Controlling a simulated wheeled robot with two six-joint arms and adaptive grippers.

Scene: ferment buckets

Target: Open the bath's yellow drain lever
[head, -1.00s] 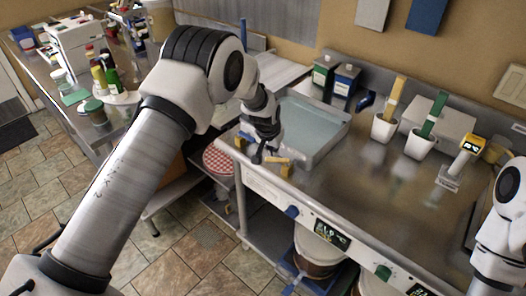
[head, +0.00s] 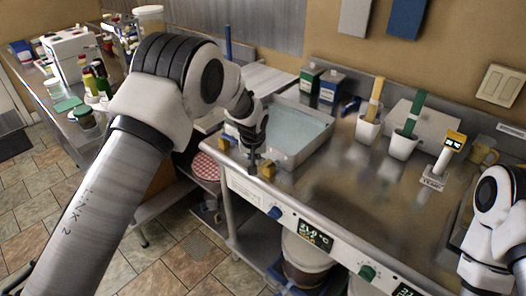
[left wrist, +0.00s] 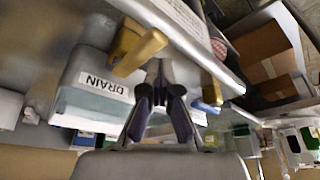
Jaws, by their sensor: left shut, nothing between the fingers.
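The bath (head: 318,148) is a grey metal basin of pale water at the left end of the steel bench. Its yellow drain lever (head: 267,171) sits at the bath's front corner; in the left wrist view the lever (left wrist: 140,52) is beside a white "DRAIN" label (left wrist: 104,85). My left gripper (head: 253,170) points down just left of the lever. In the left wrist view its fingertips (left wrist: 161,68) are together and empty, close to the lever's end; I cannot tell if they touch. My right arm shows at the right edge, but its gripper is out of frame.
A second yellow fitting (left wrist: 211,90) shows right of the fingers in the left wrist view. A blue knob (head: 275,212) and a display (head: 315,236) are on the bench front. Two white pots (head: 368,130) (head: 403,146) stand behind; the bench middle is clear.

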